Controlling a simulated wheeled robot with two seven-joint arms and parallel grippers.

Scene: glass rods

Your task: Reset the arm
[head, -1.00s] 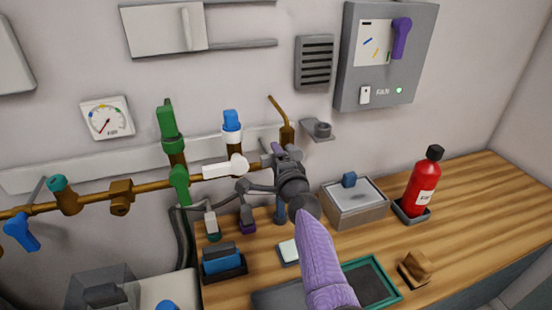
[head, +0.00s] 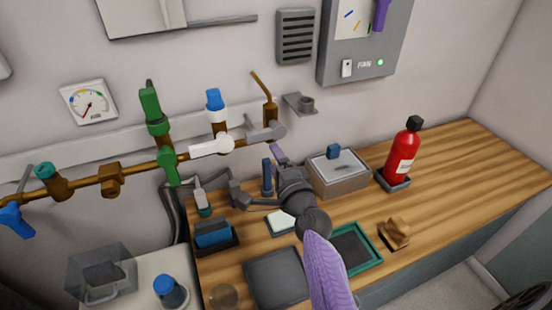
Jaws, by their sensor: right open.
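My right arm, in a purple sleeve, comes up from the bottom of the head view. Its dark grey right gripper (head: 258,176) is open, its two fingers spread apart. It appears empty and hangs over the back of the wooden counter (head: 448,185), below the brown pipe (head: 135,172). One fingertip shows just below the grey lever (head: 262,132) at the pipe's right end, with a visible gap. The other finger points left, near the hanging hoses. A blue upright piece (head: 267,177) shows between the fingers. My left gripper is out of view.
A lidded grey box (head: 340,175) stands right of the gripper, and a red fire extinguisher (head: 403,155) farther right. The counter's right side is clear.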

